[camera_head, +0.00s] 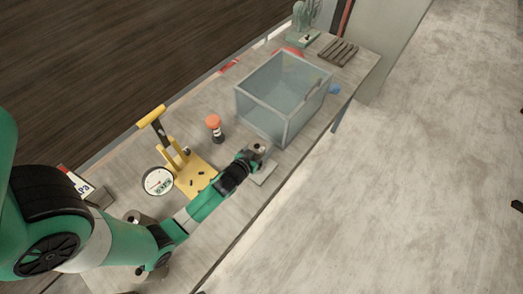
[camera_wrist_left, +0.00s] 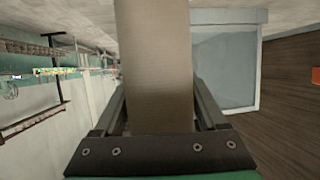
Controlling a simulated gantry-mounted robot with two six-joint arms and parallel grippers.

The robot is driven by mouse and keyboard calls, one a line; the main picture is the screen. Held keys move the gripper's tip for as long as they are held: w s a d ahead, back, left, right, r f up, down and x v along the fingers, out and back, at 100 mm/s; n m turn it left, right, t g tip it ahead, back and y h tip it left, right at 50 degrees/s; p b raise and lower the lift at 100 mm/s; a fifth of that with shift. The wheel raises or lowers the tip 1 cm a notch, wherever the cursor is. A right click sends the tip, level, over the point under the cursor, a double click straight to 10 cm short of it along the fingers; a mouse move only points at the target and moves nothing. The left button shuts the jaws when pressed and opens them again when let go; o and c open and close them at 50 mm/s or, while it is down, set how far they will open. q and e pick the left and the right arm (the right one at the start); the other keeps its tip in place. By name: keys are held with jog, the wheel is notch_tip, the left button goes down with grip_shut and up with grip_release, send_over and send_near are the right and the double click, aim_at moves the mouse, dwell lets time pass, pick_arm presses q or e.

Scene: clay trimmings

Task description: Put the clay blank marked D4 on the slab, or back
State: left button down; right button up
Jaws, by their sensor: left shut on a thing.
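My left gripper (camera_head: 247,160) is shut on a clay blank (camera_head: 258,146), a grey-brown piece with a dark mark on top that is too small to read. In the left wrist view the blank (camera_wrist_left: 155,70) fills the space between the two fingers (camera_wrist_left: 158,112). In the head view the blank is above or at a pale flat slab (camera_head: 264,174), partly hidden by the gripper; I cannot tell whether they touch. Another greyish blank (camera_head: 133,216) stands at the lower left, partly behind my arm. My right gripper is not in view.
A glass-walled box (camera_head: 285,95) stands just beyond the gripper. A yellow lever press (camera_head: 190,176), a round dial (camera_head: 158,181) and an orange-topped object (camera_head: 214,124) stand left of it.

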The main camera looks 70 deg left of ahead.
pick_arm(q)
jog(key=shift+f, duration=0.55)
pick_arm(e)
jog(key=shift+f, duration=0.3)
pick_arm(q)
jog(key=shift+f, duration=0.15)
grip_release()
jog(key=shift+f, duration=0.1)
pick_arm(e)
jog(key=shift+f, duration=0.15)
pick_arm(q)
jog(key=shift+r, duration=0.3)
jog(key=v, duration=1.2)
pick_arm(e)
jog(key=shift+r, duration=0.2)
